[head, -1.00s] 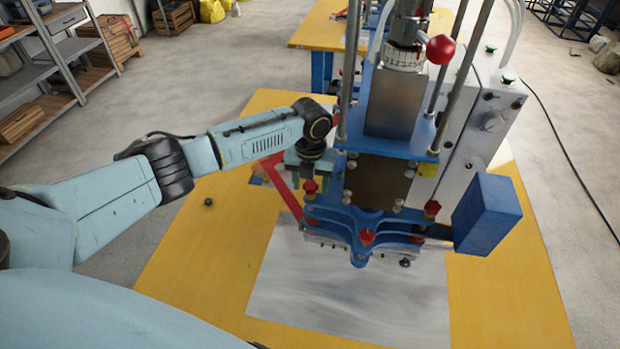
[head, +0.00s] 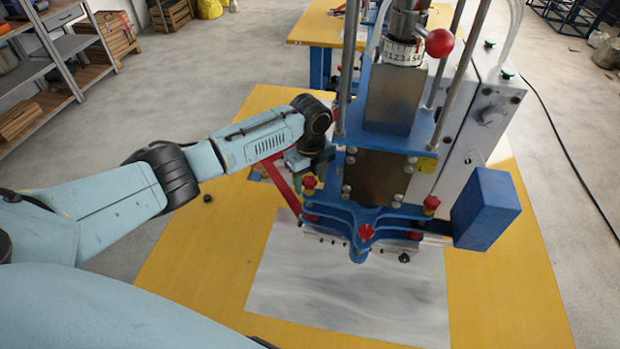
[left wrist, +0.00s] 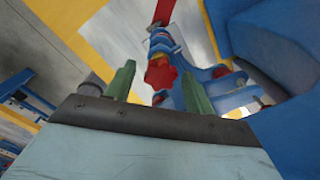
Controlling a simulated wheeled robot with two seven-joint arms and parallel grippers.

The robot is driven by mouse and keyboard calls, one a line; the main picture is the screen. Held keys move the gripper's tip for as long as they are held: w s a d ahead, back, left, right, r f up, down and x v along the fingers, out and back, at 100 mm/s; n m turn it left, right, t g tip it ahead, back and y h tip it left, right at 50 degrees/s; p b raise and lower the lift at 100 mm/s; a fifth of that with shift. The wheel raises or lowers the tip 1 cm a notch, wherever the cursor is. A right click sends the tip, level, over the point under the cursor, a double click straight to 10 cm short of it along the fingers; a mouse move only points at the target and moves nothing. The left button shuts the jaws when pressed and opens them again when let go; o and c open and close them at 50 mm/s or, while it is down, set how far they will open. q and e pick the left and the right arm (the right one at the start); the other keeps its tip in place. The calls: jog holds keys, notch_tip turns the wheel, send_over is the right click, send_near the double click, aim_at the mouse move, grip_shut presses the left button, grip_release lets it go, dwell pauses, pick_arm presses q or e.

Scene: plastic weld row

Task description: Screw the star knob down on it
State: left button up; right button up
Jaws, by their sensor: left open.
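The red star knob (head: 309,182) stands at the left end of the blue clamp (head: 345,217) on the machine. It also shows in the left wrist view (left wrist: 160,73), between and beyond my two green fingertips. My left gripper (head: 303,176) is open at this knob, its fingers partly hidden behind the wrist and knob. Whether the fingers touch the knob I cannot tell. A second red knob (head: 431,203) stands at the clamp's right end, and a third (head: 367,231) is at the front. My right gripper is not in view.
The blue and grey machine (head: 395,100) rises close to the right of my left gripper, with upright rods. A blue box (head: 486,210) juts out at right. The grey sheet (head: 340,290) in front is clear.

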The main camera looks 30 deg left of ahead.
pick_arm(q)
jog(key=c, duration=0.9)
jog(key=m, duration=0.7)
jog(key=shift+a+b, duration=0.1)
jog(key=shift+b, duration=0.25)
jog(key=shift+c, duration=0.2)
jog(key=m, duration=0.4)
jog(key=shift+b, duration=0.35)
jog(key=m, duration=0.3)
jog(key=o, duration=1)
jog(key=shift+c, duration=0.2)
